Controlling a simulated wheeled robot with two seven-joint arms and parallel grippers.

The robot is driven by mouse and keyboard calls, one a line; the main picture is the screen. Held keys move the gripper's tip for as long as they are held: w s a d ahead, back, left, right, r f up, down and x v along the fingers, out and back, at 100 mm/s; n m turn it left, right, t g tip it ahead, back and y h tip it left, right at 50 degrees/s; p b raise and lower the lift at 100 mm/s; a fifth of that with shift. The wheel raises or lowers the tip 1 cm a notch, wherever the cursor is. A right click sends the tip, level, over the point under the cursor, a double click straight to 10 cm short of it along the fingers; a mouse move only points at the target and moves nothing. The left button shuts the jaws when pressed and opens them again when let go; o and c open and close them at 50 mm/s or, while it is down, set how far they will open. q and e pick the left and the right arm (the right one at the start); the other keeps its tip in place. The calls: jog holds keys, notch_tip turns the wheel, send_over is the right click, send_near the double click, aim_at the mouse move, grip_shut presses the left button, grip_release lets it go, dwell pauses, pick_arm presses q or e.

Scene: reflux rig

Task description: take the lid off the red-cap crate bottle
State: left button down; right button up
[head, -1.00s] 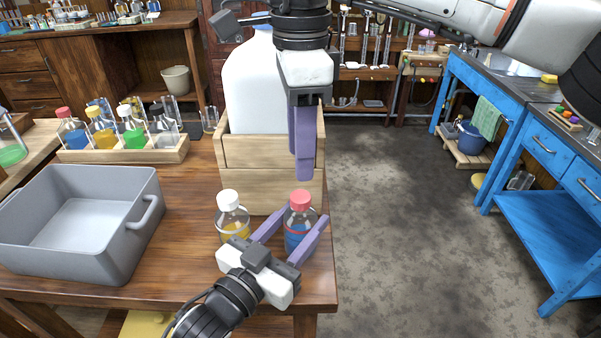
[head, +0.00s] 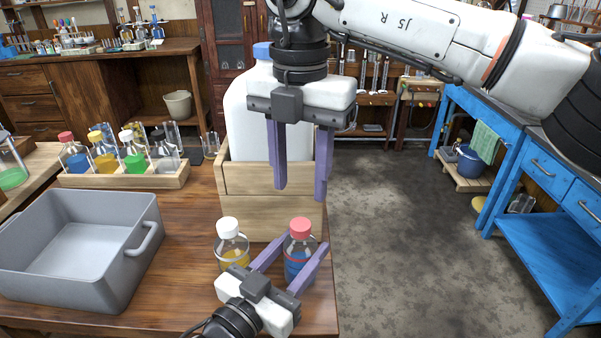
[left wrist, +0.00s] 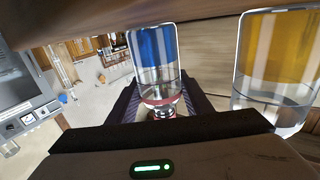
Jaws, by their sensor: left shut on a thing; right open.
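The red-cap crate bottle (head: 299,251) holds blue liquid and stands upright at the table's front right, its red lid (head: 300,228) on. My left gripper (head: 292,258) is shut on this bottle, a finger on each side of its body. The bottle also shows between the fingers in the left wrist view (left wrist: 156,65). My right gripper (head: 300,193) is open and empty, fingers pointing down, above and behind the red lid, in front of the wooden crate (head: 262,210).
A white-capped bottle with yellow liquid (head: 231,245) stands just left of the held bottle. A large white jug (head: 245,120) sits in the crate behind. A grey tub (head: 80,245) and a rack of several bottles (head: 125,178) are at left. Floor lies open at right.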

aim_at(300, 224)
jog(key=m, duration=0.6)
jog(key=shift+m, duration=0.3)
jog(key=m, duration=0.6)
jog(key=shift+f, duration=4)
